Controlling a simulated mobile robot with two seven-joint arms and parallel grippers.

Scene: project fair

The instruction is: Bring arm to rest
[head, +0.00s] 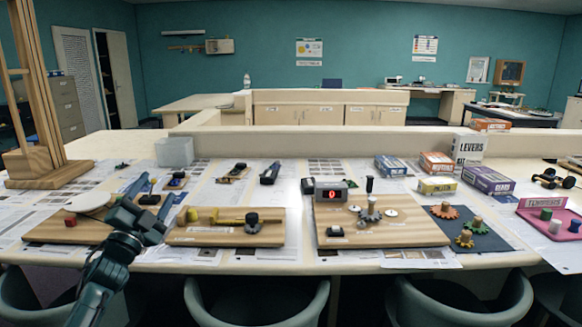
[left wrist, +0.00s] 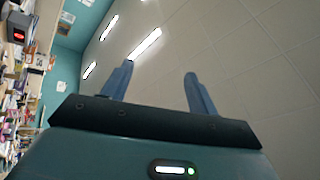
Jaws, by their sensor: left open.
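My left arm comes in from the lower left in the head view. Its gripper (head: 156,194) is raised in front of the left wooden board (head: 52,233) and hides part of it. In the left wrist view the two blue fingers of the gripper (left wrist: 158,82) stand well apart with nothing between them. My right gripper is not in view.
The long table carries a board with a yellow part (head: 220,238), a board with a red counter display (head: 331,191), gears on a dark mat (head: 490,240), and several boxes (head: 489,180). A wooden tower (head: 35,100) stands at left. Chairs (head: 255,300) line the near edge.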

